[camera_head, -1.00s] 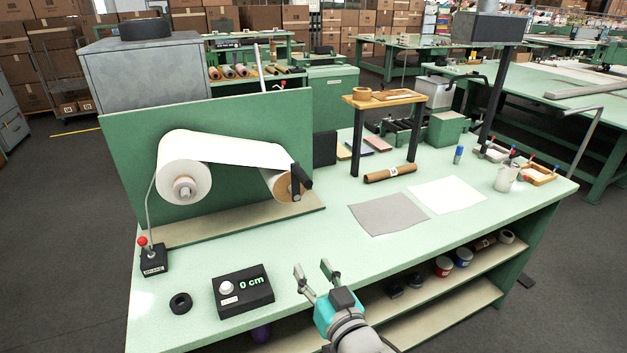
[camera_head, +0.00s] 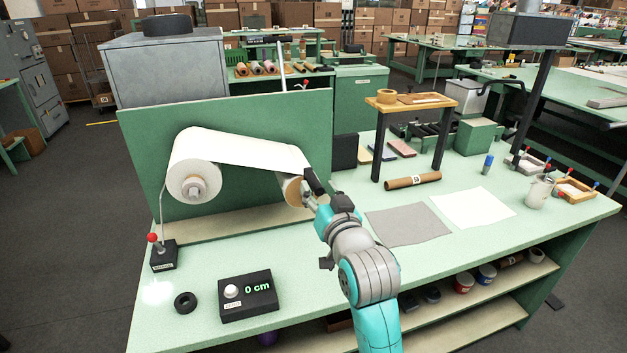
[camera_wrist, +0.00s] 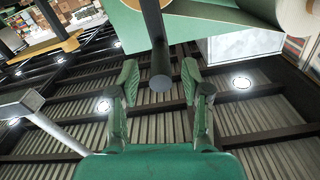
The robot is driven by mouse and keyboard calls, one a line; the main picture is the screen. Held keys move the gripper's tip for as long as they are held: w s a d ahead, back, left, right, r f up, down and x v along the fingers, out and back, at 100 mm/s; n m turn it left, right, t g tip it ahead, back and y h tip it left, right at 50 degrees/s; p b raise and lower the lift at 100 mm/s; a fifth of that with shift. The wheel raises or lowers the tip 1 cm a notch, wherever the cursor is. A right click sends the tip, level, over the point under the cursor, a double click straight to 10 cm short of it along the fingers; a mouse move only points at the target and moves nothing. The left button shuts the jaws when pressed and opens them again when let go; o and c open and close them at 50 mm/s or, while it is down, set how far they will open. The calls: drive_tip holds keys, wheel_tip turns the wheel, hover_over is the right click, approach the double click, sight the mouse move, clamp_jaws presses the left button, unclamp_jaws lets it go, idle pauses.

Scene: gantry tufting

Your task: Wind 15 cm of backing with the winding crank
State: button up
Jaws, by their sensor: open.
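The dark winding crank (camera_head: 313,181) stands at the front of the take-up roll (camera_head: 291,190) on the green panel. My gripper (camera_head: 315,199) is right at the crank and partly hides it in the head view. In the wrist view the open fingers (camera_wrist: 158,85) stand on either side of the crank's dark round handle (camera_wrist: 160,80); no clear contact shows. White backing (camera_head: 245,148) runs from the supply roll (camera_head: 194,183) at the left to the take-up roll. The counter box (camera_head: 248,296) reads 0 cm.
A lever box (camera_head: 163,256) with a red knob stands at the front left, near a black ring (camera_head: 186,302). Grey (camera_head: 408,224) and white sheets (camera_head: 473,208) lie right of my arm. A small raised stand (camera_head: 412,103) is behind them.

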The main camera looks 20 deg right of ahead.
sight(313, 180)
drive_tip(key=shift+w, duration=2.25)
clamp_jaws()
